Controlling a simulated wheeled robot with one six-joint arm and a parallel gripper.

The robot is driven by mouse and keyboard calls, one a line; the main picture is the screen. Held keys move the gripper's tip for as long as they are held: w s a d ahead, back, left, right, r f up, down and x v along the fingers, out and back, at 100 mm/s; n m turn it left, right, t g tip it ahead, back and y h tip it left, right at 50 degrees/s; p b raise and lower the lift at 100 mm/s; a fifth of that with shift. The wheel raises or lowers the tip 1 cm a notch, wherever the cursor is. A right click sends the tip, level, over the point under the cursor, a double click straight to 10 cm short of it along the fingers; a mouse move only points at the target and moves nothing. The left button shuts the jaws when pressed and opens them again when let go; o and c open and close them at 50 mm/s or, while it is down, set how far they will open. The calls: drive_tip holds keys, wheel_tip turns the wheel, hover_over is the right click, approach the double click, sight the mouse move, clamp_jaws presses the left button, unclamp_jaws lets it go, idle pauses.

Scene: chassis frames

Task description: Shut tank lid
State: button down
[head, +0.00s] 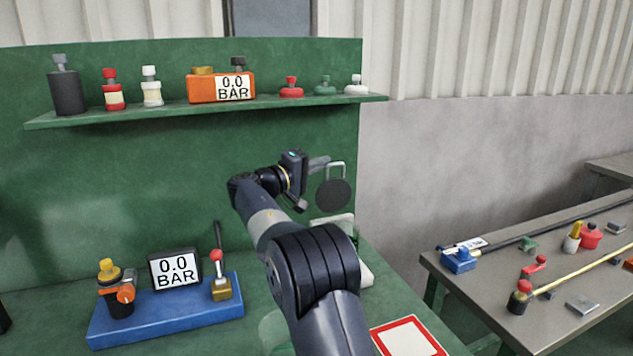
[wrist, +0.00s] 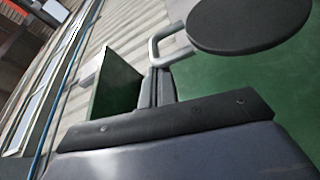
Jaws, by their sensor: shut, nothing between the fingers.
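A dark round disc (head: 333,194) with a grey loop handle (head: 336,168) stands upright in front of the green back panel in the head view. It looks like a lid, but I cannot tell what it is fixed to. My gripper (head: 320,163) is shut and empty, its fingertips close to the loop's left side. The wrist view shows the disc (wrist: 250,24), the loop (wrist: 168,46) and my shut fingers (wrist: 158,84) just below the loop; contact is unclear. A pale object (head: 335,222) below the disc is partly hidden by my arm, and I cannot tell whether it is the tank.
A blue base (head: 165,318) with a gauge (head: 175,269), a valve and a lever stands at left. A green shelf (head: 205,108) above holds bottles, knobs and an orange gauge box (head: 205,88). A red-framed white plate (head: 408,338) lies at front. A grey side table (head: 570,265) holds several parts.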

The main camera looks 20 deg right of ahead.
sight(338, 165)
drive_tip(key=shift+s+f+m+h+b, duration=0.25)
drive_tip(key=shift+s+m+b, duration=0.4)
drive_tip(key=shift+b, duration=0.85)
drive_tip(key=shift+s+f+m+h+b, duration=0.15)
drive_tip(key=shift+s+f+m+b, duration=0.25)
drive_tip(key=shift+s+b, duration=0.75)
drive_tip(key=m+b, duration=0.1)
drive_tip(key=b, duration=0.1)
drive_tip(key=s+m+b, duration=0.1)
drive_tip(key=b, duration=0.2)
drive_tip(key=shift+s+f+g+h, duration=0.2)
drive_tip(key=shift+g+h, duration=0.1)
drive_tip(key=s+f+m+g+h+b, duration=0.1)
drive_tip(key=s+f+m+b, duration=0.2)
drive_tip(key=b, duration=0.9)
drive_tip(key=shift+s+f+m+g, duration=0.3)
drive_tip(key=shift+s+m, duration=1.05)
drive_tip(key=shift+s, duration=0.5)
